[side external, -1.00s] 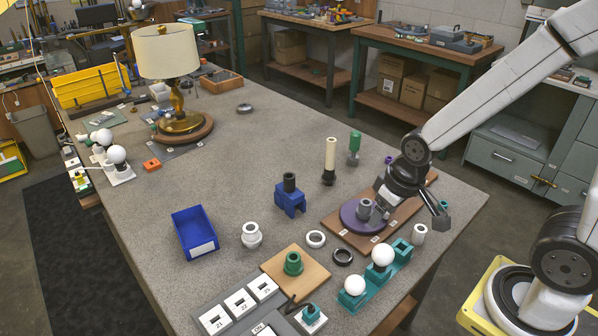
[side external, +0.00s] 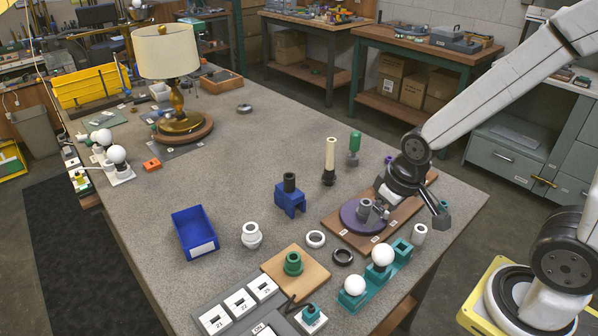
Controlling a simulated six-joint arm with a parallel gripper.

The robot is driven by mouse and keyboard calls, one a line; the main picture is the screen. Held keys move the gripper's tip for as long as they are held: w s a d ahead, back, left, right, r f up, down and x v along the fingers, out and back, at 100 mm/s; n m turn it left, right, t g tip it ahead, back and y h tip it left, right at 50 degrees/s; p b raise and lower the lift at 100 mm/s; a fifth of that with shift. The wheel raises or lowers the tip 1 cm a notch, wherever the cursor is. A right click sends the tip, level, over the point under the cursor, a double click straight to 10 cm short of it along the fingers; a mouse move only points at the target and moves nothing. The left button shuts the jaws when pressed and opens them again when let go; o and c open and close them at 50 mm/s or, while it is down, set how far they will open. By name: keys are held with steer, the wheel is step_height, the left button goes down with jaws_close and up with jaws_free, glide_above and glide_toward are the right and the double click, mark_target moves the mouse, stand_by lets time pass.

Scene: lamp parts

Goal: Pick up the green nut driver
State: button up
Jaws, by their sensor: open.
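The green nut driver (side external: 354,146) stands upright on the grey table, toward the back right, with its green handle up and a grey lower part below. My gripper (side external: 376,212) is low over the purple disc (side external: 353,222) on the wooden board, in front of and to the right of the nut driver and apart from it. The gripper is open. Its fingertips are beside a grey cylindrical part (side external: 365,206) standing on the disc; I cannot tell whether they touch it.
A cream and black post (side external: 330,161) stands just left of the nut driver. A blue holder (side external: 290,198) and blue bin (side external: 195,232) are farther left. A teal rack (side external: 377,277) with white bulbs is in front.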

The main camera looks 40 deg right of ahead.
steer(key=shift+w+v, duration=0.55)
steer(key=shift+v, duration=1.9)
steer(key=m+t+h, duration=0.3)
steer(key=t, duration=0.7)
glide_above(358, 143)
steer(key=s, duration=0.3)
steer(key=f, duration=1.4)
steer(key=shift+w+a+f, duration=0.1)
steer(key=shift+a, duration=0.15)
steer(key=shift+f+t, duration=0.3)
steer(key=shift+f, duration=0.05)
steer(key=shift+w+f, duration=0.1)
steer(key=shift+w, duration=0.1)
steer(key=shift+x, duration=2.3)
steer(key=shift+d, duration=0.1)
